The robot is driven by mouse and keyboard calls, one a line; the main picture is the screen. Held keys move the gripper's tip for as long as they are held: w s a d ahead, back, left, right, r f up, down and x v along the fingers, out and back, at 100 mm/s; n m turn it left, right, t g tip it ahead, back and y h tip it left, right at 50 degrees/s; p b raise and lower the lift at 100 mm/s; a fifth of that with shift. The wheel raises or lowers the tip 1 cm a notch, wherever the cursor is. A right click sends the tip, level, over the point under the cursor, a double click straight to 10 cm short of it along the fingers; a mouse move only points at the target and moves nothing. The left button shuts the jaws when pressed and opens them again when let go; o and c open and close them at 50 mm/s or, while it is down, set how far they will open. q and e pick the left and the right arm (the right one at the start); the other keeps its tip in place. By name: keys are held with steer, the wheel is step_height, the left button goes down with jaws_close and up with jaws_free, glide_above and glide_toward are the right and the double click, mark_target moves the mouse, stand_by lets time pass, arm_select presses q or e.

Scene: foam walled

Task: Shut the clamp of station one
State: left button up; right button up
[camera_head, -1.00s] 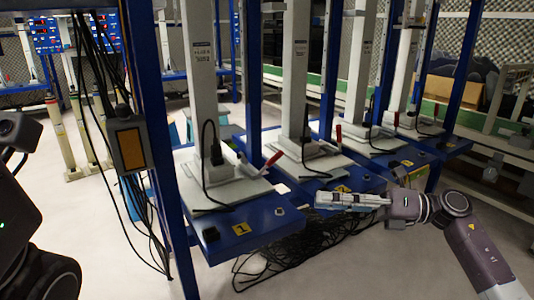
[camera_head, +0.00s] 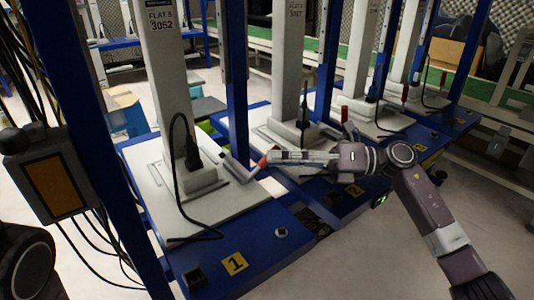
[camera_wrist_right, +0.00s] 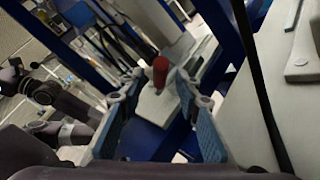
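Station one is the blue bench with the yellow "1" label (camera_head: 234,264) and a white plate (camera_head: 170,215). Its clamp (camera_head: 237,169) is a pale bar that slants up to a red handle (camera_head: 262,162). My right gripper (camera_head: 271,158) is level at the handle, its fingertips overlapping it in the head view. In the right wrist view, the blue-padded fingers (camera_wrist_right: 160,90) are apart and the red handle (camera_wrist_right: 160,70) shows between and just beyond their tips. I cannot tell whether they touch it.
A grey box with an orange panel (camera_head: 55,185) and hanging cables stand at the left. Station two (camera_head: 354,190), with its own red-handled clamp, stands just behind my right gripper. Blue uprights and pale columns rise between the stations. Clear floor lies at the front right.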

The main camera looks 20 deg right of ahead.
steer(key=shift+x, duration=1.4)
jaws_close()
